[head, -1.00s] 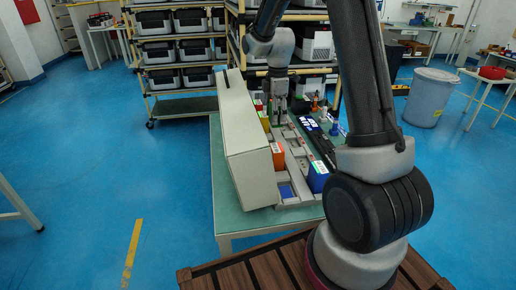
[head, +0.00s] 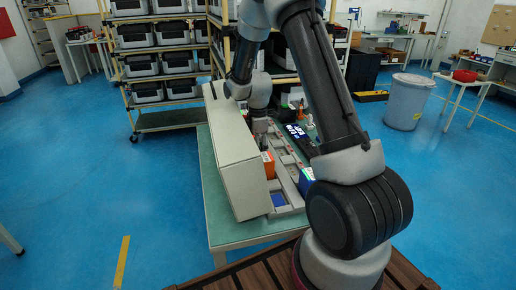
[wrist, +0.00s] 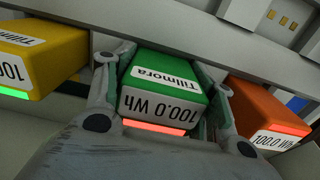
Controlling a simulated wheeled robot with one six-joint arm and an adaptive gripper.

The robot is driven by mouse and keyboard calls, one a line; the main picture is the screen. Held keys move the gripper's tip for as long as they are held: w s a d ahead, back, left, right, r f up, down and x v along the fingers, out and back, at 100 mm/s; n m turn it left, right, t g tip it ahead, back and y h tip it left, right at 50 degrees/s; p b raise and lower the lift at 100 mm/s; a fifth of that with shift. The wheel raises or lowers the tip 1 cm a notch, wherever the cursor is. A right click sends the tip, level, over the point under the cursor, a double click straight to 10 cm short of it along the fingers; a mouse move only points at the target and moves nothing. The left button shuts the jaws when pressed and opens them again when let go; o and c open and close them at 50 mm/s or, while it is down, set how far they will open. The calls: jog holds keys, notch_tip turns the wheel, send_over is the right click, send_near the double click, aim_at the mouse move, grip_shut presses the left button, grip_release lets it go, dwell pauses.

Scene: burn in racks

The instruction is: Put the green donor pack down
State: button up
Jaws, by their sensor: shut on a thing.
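The green pack (wrist: 168,72) is labelled Tillmora and 100.0 Wh and has a lit red strip on its near edge. My gripper (wrist: 163,78) is shut on it, one finger on each side. A yellow pack (wrist: 42,50) is to the left and an orange pack (wrist: 268,112) to the right, close to the fingers. In the head view my gripper (head: 260,127) is low over the bench row, behind the orange pack (head: 268,164). The green pack is hidden there. I cannot tell whether it touches the surface under it.
A tall beige cabinet (head: 232,160) stands along the left side of the green bench (head: 230,230). A blue pack (head: 306,182) sits at the near right. A grey rail (wrist: 130,20) runs behind the packs. Shelving with bins (head: 160,64) is at the back; blue floor lies open left.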

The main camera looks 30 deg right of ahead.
jog(key=shift+f, duration=0.1)
jog(key=o, duration=1.5)
jog(key=shift+c, duration=0.2)
notch_tip(320, 180, up, 12)
jog(key=shift+f, duration=0.15)
jog(key=s+r+m+t, duration=0.2)
jog(key=s+r+m, duration=0.5)
jog(key=s+r, duration=0.6)
jog(key=s+r+m+t, duration=0.2)
jog(key=s+m, duration=0.6)
jog(key=s, duration=0.9)
jog(key=shift+s+a+r+m, duration=0.2)
jog(key=shift+s+a+m, duration=0.1)
jog(key=shift+m, duration=0.1)
